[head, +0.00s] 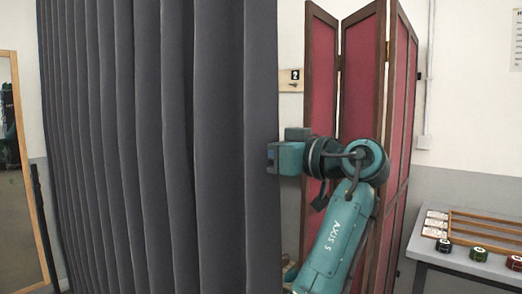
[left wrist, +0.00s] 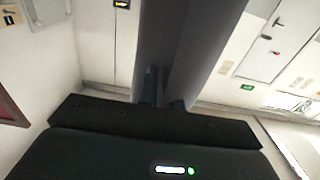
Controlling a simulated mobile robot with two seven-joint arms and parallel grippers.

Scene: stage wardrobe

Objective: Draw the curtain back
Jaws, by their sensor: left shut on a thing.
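The dark grey pleated curtain (head: 152,150) hangs across the left and middle of the head view, with its free edge to the right of centre. My left gripper (head: 273,158) is at that right edge, at about mid-height in the view, and is shut on the curtain. In the left wrist view the cloth of the curtain (left wrist: 185,45) runs down between the two fingers of the left gripper (left wrist: 163,102). What lies behind the curtain is hidden. My right gripper is not in view.
A red folding screen (head: 360,80) with a dark wooden frame stands right behind my arm. A table (head: 430,257) with tape rolls is at right. A wood-framed mirror (head: 22,190) stands at left.

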